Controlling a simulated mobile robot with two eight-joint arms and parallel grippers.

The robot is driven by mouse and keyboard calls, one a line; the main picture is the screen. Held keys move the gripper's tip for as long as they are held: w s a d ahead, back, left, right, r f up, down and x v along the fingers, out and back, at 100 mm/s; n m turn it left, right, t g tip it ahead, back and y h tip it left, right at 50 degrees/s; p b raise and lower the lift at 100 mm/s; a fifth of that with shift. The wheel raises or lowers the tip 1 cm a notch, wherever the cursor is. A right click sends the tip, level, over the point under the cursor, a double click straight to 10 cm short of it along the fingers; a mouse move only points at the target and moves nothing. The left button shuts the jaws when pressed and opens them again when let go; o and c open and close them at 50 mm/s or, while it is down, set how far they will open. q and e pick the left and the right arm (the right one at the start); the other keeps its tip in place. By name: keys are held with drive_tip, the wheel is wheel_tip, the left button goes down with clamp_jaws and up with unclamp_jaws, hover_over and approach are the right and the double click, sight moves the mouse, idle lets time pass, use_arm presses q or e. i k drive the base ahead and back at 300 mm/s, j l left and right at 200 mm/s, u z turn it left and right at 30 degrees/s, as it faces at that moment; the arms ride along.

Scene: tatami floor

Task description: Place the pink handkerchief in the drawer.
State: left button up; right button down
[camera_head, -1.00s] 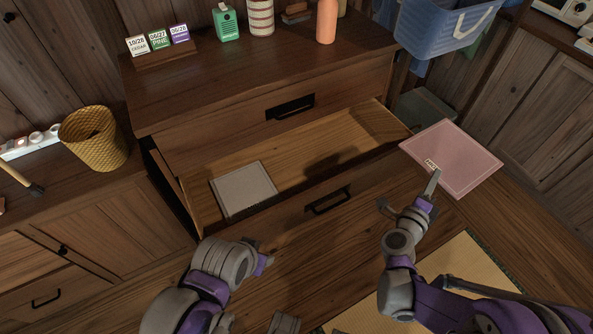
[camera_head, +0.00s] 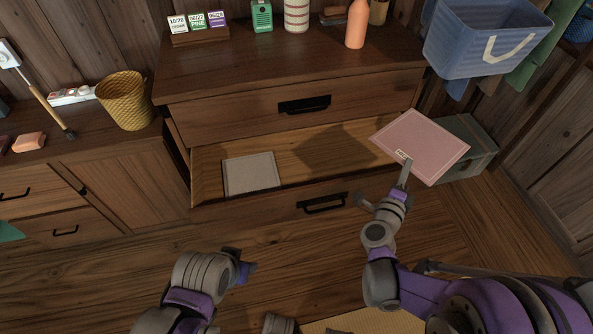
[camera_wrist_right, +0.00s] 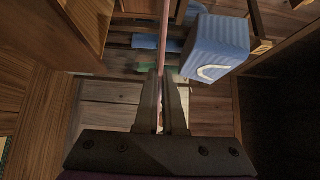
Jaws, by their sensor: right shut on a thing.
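The pink handkerchief (camera_head: 422,142) is a flat, folded sheet with a small label at its near edge. My right gripper (camera_head: 405,172) is shut on that near edge and holds it up at the right end of the open drawer (camera_head: 207,176). In the right wrist view the handkerchief (camera_wrist_right: 166,40) shows edge-on as a thin pink strip between the fingers (camera_wrist_right: 163,105). The drawer is pulled out and holds a folded grey-white cloth (camera_head: 251,173) on its left side. My left gripper (camera_head: 245,268) is in front of the cabinet, away from the drawer; its fingers are not clear.
The drawer's middle and right are bare, with a shadow over them. A blue basket (camera_head: 480,42) hangs at the upper right, above a grey-green box (camera_head: 465,150). A bottle (camera_head: 357,25) and other items stand on the cabinet top (camera_head: 270,70). A yellow wicker bin (camera_head: 124,101) is at left.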

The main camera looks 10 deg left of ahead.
sight(296, 167)
drive_tip(key=l+u, duration=0.2)
drive_tip(key=u, duration=0.15)
drive_tip(key=l+u, duration=0.3)
drive_tip(key=i+j, duration=0.15)
drive_tip(key=j, duration=0.2)
drive_tip(key=i+j, duration=0.15)
drive_tip(key=j, duration=0.15)
drive_tip(key=i+j, duration=0.2)
drive_tip(key=j, duration=0.15)
